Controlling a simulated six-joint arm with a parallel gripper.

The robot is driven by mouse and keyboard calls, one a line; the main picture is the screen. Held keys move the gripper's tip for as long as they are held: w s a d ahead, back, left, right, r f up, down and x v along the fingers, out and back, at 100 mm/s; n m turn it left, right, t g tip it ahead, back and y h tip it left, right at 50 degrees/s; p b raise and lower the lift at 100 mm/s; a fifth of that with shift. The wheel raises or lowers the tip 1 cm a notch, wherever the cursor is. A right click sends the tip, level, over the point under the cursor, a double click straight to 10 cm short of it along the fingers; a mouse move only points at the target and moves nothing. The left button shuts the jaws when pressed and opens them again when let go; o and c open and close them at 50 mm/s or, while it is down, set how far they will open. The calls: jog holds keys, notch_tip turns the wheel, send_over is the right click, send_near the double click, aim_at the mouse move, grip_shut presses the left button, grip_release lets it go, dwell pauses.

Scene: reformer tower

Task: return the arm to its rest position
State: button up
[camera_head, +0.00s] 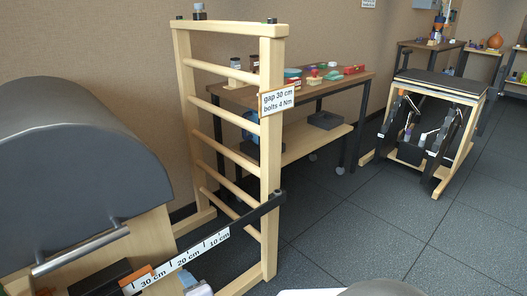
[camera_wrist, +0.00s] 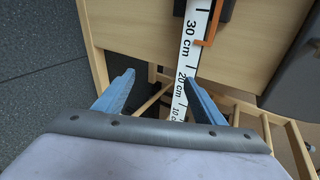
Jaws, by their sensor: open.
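My gripper (camera_wrist: 160,98) shows in the wrist view with its two blue-grey fingers spread apart and nothing between them. Beyond the fingers is a white ruler strip (camera_wrist: 188,48) with 30, 20 and 10 cm marks, which seems to lie well past the fingertips. A pale rounded piece at the bottom edge there may be part of my arm.
A wooden ladder tower (camera_head: 270,150) with a "gap 30 cm, bolts 4 Nm" sign (camera_head: 278,99) stands mid-view. A grey padded barrel (camera_head: 70,170) is at left. Behind are a workbench (camera_head: 235,97) and a black-topped chair (camera_head: 440,83). The tiled floor (camera_head: 370,225) at right is clear.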

jog(key=d+r+n+g+h+p, duration=0.2)
jog(key=d+n+p, duration=0.15)
jog(key=d, duration=0.55)
jog(key=d+r+n+g+h+p, duration=0.2)
jog(key=d+n+h+p, duration=0.15)
jog(key=d, duration=0.55)
jog(key=s+d+r+n+g+h+p, duration=0.1)
jog(key=s+d+r+n+g+p, duration=0.15)
jog(key=s+d+p, duration=0.4)
jog(key=s+d+r+n+g+h+p, duration=0.1)
jog(key=s+d+r+g, duration=0.25)
jog(key=d, duration=0.55)
notch_tip(320, 180, up, 38)
jog(key=p, duration=3.7)
jog(key=shift+s, duration=0.15)
